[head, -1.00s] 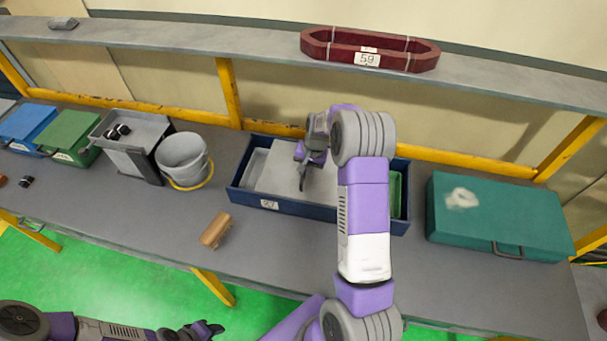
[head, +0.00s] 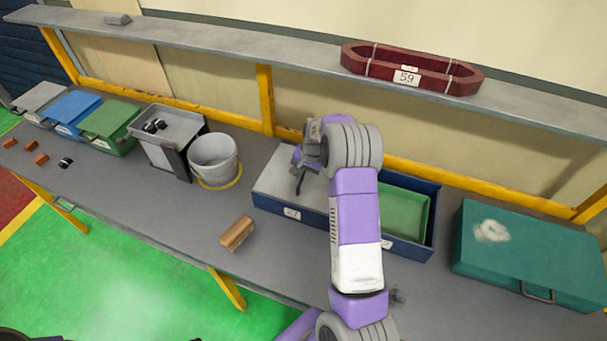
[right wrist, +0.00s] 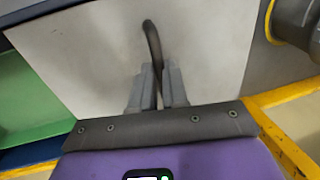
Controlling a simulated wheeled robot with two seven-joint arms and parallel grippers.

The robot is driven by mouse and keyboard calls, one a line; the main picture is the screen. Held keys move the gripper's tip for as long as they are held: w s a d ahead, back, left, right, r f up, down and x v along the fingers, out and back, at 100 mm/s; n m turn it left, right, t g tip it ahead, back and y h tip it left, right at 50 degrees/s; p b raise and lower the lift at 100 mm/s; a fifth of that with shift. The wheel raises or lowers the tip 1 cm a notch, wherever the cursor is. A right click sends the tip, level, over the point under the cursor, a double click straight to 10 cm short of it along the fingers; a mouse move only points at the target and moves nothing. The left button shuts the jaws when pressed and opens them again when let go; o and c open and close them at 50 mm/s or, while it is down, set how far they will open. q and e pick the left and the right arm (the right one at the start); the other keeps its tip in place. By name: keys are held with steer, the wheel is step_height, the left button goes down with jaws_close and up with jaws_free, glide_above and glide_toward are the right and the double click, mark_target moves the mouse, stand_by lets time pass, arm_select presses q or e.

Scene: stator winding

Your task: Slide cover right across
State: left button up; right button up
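The pale grey cover (head: 274,184) lies over the left part of the blue box (head: 415,249). The green compartment (head: 404,211) at the box's right is open to view. In the head view my right gripper (head: 299,174) is over the cover. In the right wrist view the gripper (right wrist: 155,88) has its fingers close on both sides of the cover's dark curved handle (right wrist: 152,42). The cover (right wrist: 90,50) fills the middle of that view. My forearm hides the middle of the box. My left gripper is not in view.
A grey bucket (head: 213,160) stands just left of the box. A brown block (head: 237,233) lies in front on the table. A teal case (head: 530,250) stands at the right. A shelf (head: 250,42) with a red stator-shaped ring (head: 410,72) runs above.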

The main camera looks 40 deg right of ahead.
steer(key=o, duration=0.4)
steer(key=shift+w, duration=0.1)
steer(key=r, duration=0.2)
steer(key=s+r, duration=0.1)
steer(key=r, duration=0.4)
steer(key=shift+s+d+r, duration=0.15)
steer(key=shift+d+r, duration=0.15)
